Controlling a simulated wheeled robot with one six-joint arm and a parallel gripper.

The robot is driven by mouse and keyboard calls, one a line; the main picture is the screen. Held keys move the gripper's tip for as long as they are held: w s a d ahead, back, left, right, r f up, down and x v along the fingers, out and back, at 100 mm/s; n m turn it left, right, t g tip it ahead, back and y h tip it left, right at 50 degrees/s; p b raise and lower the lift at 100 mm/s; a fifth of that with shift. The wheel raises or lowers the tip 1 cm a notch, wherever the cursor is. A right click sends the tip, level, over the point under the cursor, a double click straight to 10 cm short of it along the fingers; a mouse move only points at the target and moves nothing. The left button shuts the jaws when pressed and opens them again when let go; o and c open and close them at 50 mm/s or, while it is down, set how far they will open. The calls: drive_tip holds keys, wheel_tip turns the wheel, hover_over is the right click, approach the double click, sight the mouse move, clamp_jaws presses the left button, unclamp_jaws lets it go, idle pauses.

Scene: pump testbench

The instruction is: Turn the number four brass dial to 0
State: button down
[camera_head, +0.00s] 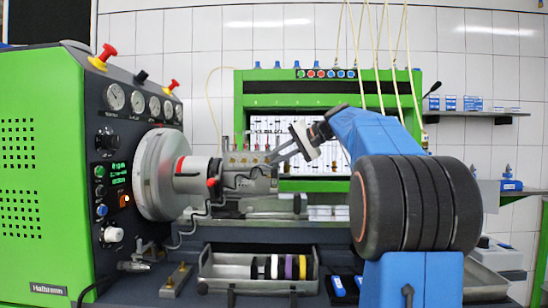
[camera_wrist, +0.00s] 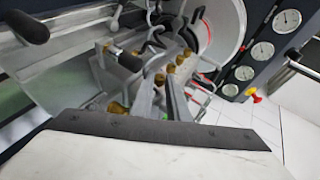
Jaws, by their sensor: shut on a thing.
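A row of small brass dials (camera_head: 244,160) stands on the pump in the middle of the bench. The row also shows in the wrist view (camera_wrist: 187,53). My gripper (camera_head: 274,160) reaches in from the right, with its fingertips at the right end of the row. In the wrist view my gripper (camera_wrist: 163,77) has its two fingers closed in on one brass dial, partly hidden between the tips. I cannot read a number on the dial or its setting.
The green machine (camera_head: 40,170) with its gauges and large grey drum (camera_head: 160,175) stands at the left. Cables and metal fittings crowd the dials. A tray with coloured rings (camera_head: 258,286) sits in front. A green rack (camera_head: 330,82) with hanging hoses is behind.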

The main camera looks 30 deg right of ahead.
drive_tip(key=shift+f+t, duration=0.1)
drive_tip(key=shift+t, duration=0.2)
drive_tip(key=c, duration=1.7)
unclamp_jaws()
drive_tip(key=shift+w+a+r+n+g+h, duration=0.15)
drive_tip(key=shift+r+n+g+h, duration=0.1)
drive_tip(key=shift+g+h, duration=0.4)
drive_tip(key=shift+w+a+r+n+g+h, duration=0.1)
drive_tip(key=shift+r+n+g+h, duration=0.15)
drive_tip(key=shift+g+h, duration=0.4)
drive_tip(key=shift+s+r, duration=0.1)
drive_tip(key=shift+r, duration=0.05)
drive_tip(key=v, duration=1.7)
drive_tip(key=shift+r, duration=0.2)
drive_tip(key=shift+a, duration=0.1)
